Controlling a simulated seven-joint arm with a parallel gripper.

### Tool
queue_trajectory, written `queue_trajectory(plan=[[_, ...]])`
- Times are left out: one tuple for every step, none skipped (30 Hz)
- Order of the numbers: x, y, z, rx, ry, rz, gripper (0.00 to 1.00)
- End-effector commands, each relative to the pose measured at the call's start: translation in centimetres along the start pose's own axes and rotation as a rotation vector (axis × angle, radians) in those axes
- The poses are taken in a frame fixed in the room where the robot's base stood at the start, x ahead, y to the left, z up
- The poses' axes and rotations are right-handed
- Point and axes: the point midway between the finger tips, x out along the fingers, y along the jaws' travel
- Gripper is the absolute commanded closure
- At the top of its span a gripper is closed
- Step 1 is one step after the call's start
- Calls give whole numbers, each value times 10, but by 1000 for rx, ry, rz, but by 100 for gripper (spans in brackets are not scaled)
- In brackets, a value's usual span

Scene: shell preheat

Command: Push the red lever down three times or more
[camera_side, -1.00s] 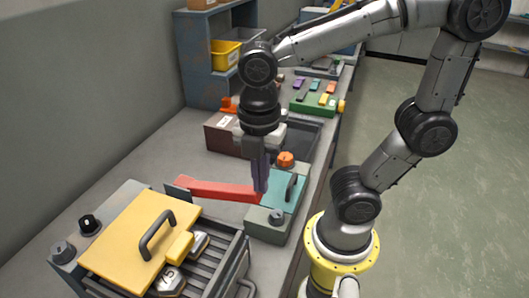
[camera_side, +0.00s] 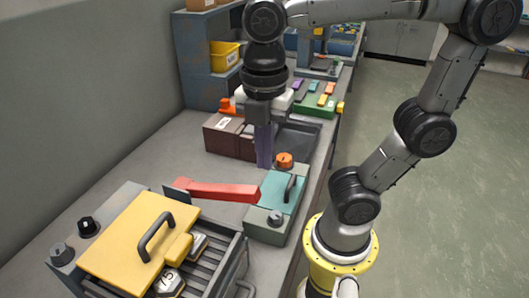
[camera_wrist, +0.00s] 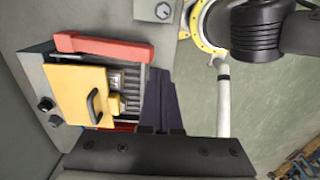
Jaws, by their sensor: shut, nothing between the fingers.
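The red lever (camera_side: 220,191) is a long bar running from a dark bracket on the left to a free end near the teal-topped box. It also shows in the wrist view (camera_wrist: 103,48), across the upper left. My gripper (camera_side: 264,166) is shut and empty, its purple-grey fingers pointing down. In the side view its tips appear above and behind the lever's free end, apart from it. In the wrist view the fingers (camera_wrist: 157,80) show to the lower right of the lever, with a gap between.
A grill-like box with a yellow lid (camera_side: 140,238) and dark handle stands in front of the lever. A brown box (camera_side: 226,137) and a green tray (camera_side: 315,103) are behind.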

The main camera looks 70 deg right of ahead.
Motion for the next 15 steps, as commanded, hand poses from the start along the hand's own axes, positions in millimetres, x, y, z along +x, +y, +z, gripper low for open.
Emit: queue_trajectory(plan=[[0,0,0,0,0,0,100],[0,0,0,0,0,0,100],[0,0,0,0,0,0,100],[0,0,0,0,0,0,100],[0,0,0,0,0,0,100],[0,0,0,0,0,0,100],[0,0,0,-3,0,0,100],[0,0,0,-8,0,0,100],[0,0,0,-21,0,0,100],[0,0,0,-35,0,0,100],[0,0,0,-55,0,-1,100],[0,0,0,-90,1,-2,100],[-1,0,0,-122,2,-1,100],[-1,0,-1,-160,4,-1,100],[-2,0,-2,-217,7,-1,100]])
